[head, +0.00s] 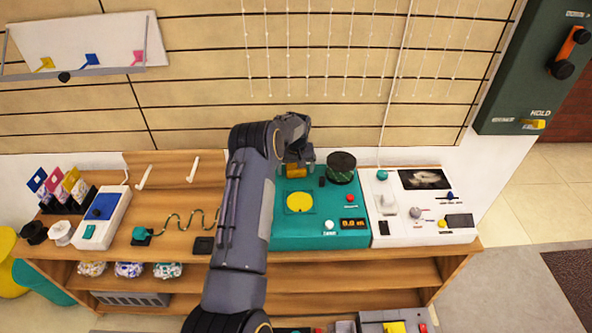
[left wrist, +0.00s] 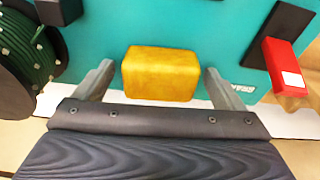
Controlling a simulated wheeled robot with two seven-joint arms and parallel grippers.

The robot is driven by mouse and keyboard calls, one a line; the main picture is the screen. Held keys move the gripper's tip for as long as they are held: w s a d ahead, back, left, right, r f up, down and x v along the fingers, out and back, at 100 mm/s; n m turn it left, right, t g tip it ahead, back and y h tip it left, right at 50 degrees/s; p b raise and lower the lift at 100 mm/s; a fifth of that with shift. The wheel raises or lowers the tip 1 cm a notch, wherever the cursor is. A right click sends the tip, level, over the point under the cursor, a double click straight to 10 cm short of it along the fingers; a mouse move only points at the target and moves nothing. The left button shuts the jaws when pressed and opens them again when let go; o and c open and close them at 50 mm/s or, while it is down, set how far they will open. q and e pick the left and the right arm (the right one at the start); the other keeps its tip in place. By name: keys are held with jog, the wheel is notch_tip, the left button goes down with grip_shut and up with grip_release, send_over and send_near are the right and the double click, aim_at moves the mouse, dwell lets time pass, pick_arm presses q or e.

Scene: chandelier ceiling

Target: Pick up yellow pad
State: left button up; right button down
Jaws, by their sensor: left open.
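The yellow pad (head: 295,171) is a small rounded block at the back edge of the teal console (head: 284,236). In the left wrist view the yellow pad (left wrist: 162,74) sits between my two finger tips, with a gap on each side. My left gripper (head: 297,166) is open, its fingers pointing down at the back of the console on either side of the pad. The pad's underside is hidden. My right gripper is not in view.
A dark green spool (head: 342,167) stands close right of my left gripper. A yellow disc (head: 300,202) lies on the console. A white panel (head: 408,236) is at right; a blue-and-white device (head: 104,213) is at left. White strings hang on the wall behind.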

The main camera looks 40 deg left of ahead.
pick_arm(q)
jog(key=c, duration=1)
jog(key=shift+c, duration=0.3)
jog(key=shift+r, duration=0.15)
jog(key=shift+r, duration=0.2)
jog(key=r, duration=0.3)
jog(key=shift+s+d+r, duration=0.15)
jog(key=shift+d+r, duration=0.05)
jog(key=shift+d, duration=0.1)
jog(key=s+d+r+b, duration=0.2)
jog(key=s+d+r, duration=0.6)
jog(key=d+r, duration=0.1)
jog(key=shift+s+d+b, duration=0.25)
jog(key=shift+d+b, duration=0.05)
jog(key=shift+d, duration=0.4)
